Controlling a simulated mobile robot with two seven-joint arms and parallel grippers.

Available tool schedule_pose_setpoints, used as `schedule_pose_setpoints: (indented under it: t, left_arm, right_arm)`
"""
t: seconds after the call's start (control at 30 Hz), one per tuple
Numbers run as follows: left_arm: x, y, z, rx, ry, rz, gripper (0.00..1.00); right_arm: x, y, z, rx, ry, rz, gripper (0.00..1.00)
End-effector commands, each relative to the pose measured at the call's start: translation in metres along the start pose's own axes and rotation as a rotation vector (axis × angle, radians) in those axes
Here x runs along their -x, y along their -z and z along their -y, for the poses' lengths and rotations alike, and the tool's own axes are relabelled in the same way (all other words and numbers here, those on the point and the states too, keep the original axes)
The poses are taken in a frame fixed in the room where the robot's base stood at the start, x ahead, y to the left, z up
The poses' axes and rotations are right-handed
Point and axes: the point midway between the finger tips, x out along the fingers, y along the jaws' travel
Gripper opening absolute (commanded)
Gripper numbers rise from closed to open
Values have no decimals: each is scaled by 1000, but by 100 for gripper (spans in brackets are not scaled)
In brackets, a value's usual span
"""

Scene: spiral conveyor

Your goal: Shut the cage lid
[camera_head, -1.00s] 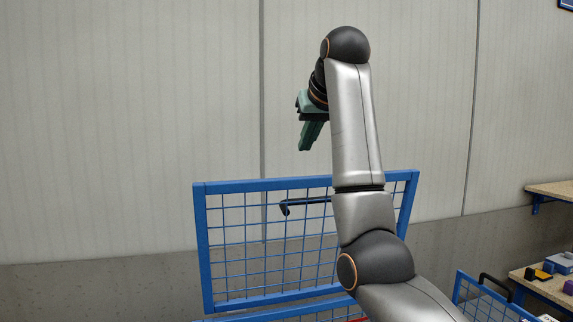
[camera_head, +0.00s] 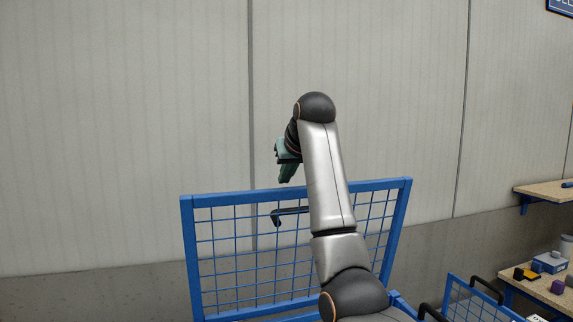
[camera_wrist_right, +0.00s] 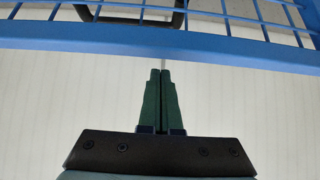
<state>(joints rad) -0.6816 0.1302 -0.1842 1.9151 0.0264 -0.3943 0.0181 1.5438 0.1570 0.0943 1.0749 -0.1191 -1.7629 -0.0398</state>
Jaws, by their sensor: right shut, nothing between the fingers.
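The blue cage lid (camera_head: 188,250) stands raised and open in the head view, a blue frame with wire mesh. A dark handle (camera_head: 276,218) sits on its mesh, partly hidden by my right arm. My right gripper (camera_head: 287,178) is shut and empty, just above the lid's top edge and pointing down. In the right wrist view its closed green fingers (camera_wrist_right: 160,74) point at the lid's blue top rail (camera_wrist_right: 160,50), apart from it as far as I can tell, and the dark handle (camera_wrist_right: 130,17) shows beyond the rail. My left gripper is not in view.
A second blue mesh panel (camera_head: 470,300) with a black handle stands at the lower right. Behind it, a wooden table (camera_head: 540,288) holds several small coloured things. A shelf (camera_head: 545,192) is on the right wall. The grey wall behind the lid is clear.

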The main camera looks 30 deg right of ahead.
Motion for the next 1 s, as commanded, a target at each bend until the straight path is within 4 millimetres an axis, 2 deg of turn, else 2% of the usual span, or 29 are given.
schedule_pose_setpoints:
  t: [0.33, 0.77, 1.0]
  left_arm:
    - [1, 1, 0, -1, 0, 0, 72]
    - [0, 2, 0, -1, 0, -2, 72]
    - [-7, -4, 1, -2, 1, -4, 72]
  right_arm:
    - [14, -17, 0, 1, 0, 1, 0]
    - [15, -19, 1, 1, 0, 1, 0]
    - [11, -22, 2, 1, 0, -40, 0]
